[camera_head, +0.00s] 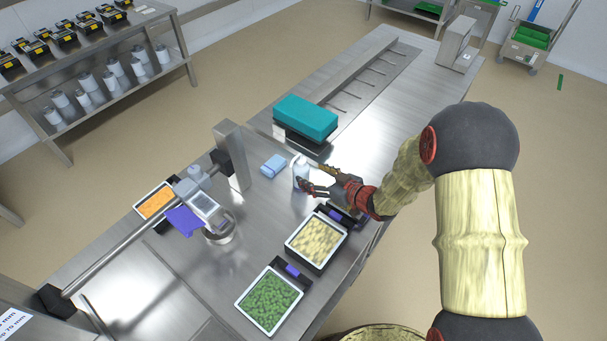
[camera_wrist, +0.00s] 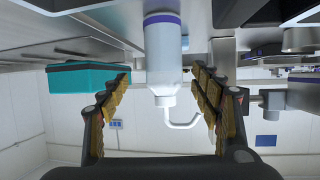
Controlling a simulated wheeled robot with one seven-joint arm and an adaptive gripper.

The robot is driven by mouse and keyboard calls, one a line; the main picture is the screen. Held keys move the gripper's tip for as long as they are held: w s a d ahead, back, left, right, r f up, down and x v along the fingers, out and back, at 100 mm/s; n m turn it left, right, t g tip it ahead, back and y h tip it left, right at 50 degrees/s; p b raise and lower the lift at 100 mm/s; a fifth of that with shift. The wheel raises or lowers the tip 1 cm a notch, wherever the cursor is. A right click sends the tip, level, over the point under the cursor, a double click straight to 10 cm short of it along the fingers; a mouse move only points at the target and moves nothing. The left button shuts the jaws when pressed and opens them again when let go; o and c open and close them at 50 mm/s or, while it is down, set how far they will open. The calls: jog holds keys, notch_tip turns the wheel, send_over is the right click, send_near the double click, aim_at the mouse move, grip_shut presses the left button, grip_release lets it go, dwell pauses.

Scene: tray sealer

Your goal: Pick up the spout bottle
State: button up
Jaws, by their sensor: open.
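The spout bottle (camera_head: 299,173) is white and stands upright on the steel worktop. In the wrist view, which is upside down, the bottle (camera_wrist: 163,55) has a purple band near its base, a white cap and a bent spout tube. My gripper (camera_head: 311,178) comes in low from the right with its fingers toward the bottle. In the wrist view my gripper (camera_wrist: 160,95) is open, one finger on each side of the bottle. There are visible gaps on both sides, and I see no contact. The bottle's lower part is partly covered by a finger in the head view.
A folded blue cloth (camera_head: 273,166) lies left of the bottle. Trays of yellowish food (camera_head: 296,250) and green peas (camera_head: 244,300) are in front. A steel post (camera_head: 231,150) and a scale-like device (camera_head: 205,205) stand left.

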aim_at(301, 171)
jog(key=b+x, duration=0.1)
jog(key=x, duration=0.2)
jog(key=b+x, duration=0.2)
jog(key=x, duration=0.1)
jog(key=shift+s+a+f, duration=0.15)
jog(key=shift+a, duration=0.15)
jog(key=shift+c, duration=0.9)
jog(key=c, duration=1.1)
jog(key=shift+c, duration=0.5)
